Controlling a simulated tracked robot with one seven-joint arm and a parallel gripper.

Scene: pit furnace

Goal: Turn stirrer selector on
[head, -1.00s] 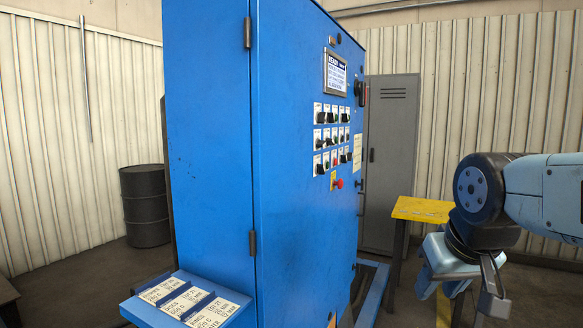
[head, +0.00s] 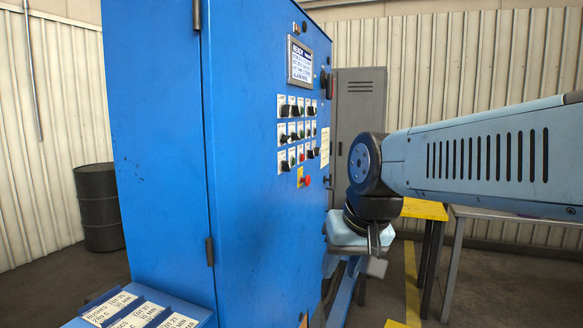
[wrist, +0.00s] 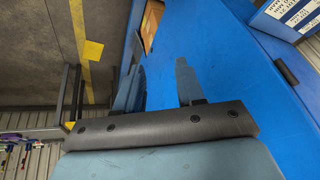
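The blue control cabinet (head: 255,190) fills the middle of the head view. Its right-hand face carries a panel with several rows of black selector knobs (head: 292,130) on white label plates. The labels are too small to read, so I cannot tell which knob is the stirrer selector. My gripper (head: 374,258) is right of the cabinet face and lower than the knobs, apart from them. In the wrist view its two fingers (wrist: 158,82) stand apart with nothing between them, in front of the blue cabinet surface.
A lit screen (head: 300,62) sits above the knobs and a red button (head: 306,180) below them. A tray of label cards (head: 140,312) juts from the cabinet at lower left. A black drum (head: 100,205), grey locker (head: 356,105) and yellow-topped table (head: 425,209) stand behind.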

